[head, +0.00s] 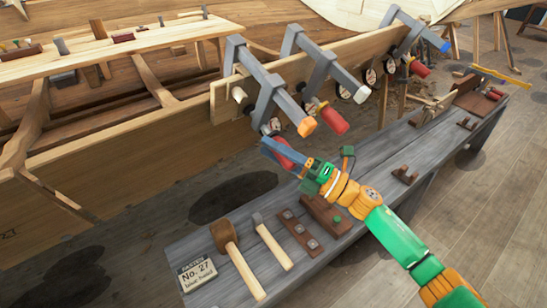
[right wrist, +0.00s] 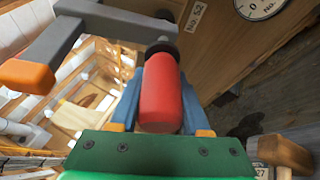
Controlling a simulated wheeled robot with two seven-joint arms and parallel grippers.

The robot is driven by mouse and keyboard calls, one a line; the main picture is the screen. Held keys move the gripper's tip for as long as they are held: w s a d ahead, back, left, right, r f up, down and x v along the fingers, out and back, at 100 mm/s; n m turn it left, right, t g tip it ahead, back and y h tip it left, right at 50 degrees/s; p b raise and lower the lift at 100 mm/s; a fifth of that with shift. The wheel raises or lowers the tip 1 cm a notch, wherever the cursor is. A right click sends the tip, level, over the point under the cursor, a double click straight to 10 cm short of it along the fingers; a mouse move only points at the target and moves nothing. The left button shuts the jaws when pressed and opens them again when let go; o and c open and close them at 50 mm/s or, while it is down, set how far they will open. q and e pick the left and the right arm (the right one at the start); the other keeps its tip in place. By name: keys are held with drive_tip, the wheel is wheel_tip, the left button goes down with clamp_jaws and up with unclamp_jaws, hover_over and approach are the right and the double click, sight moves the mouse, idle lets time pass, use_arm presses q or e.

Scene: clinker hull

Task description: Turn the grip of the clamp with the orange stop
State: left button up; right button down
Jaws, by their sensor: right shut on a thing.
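The clamp with the orange stop (head: 307,126) is the nearest of several grey clamps along the hull plank. Its orange stop also shows at the left in the right wrist view (right wrist: 27,75). Its red grip (right wrist: 160,95) hangs below the grey bar, between the blue fingers of my right gripper (right wrist: 160,100). In the head view my right gripper (head: 287,153) reaches in from the lower right and is shut on the grip, which is partly hidden by the fingers. My left gripper is not in view.
Clamps with a white stop (head: 362,94) and a blue stop (head: 445,46) stand further along the plank. The grey bench (head: 190,243) below holds a mallet (head: 224,230), a hammer (head: 270,240) and a No. 27 sign (head: 197,274). Open floor lies at the right.

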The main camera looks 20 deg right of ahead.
sight(297, 166)
drive_tip(key=shift+s+m+y+b, duration=0.1)
drive_tip(key=shift+m+y+b, duration=0.3)
drive_tip(key=shift+m+b, duration=0.45)
drive_tip(key=shift+m, duration=0.35)
drive_tip(key=shift+c, duration=1.9)
unclamp_jaws()
drive_tip(key=b+v, duration=0.1)
drive_tip(key=v, duration=0.5)
drive_tip(key=shift+s+d+f, duration=0.2)
drive_tip(key=shift+d+f, duration=0.05)
drive_tip(key=shift+d, duration=0.05)
drive_tip(key=shift+s+d, duration=0.1)
drive_tip(key=shift+d, duration=0.05)
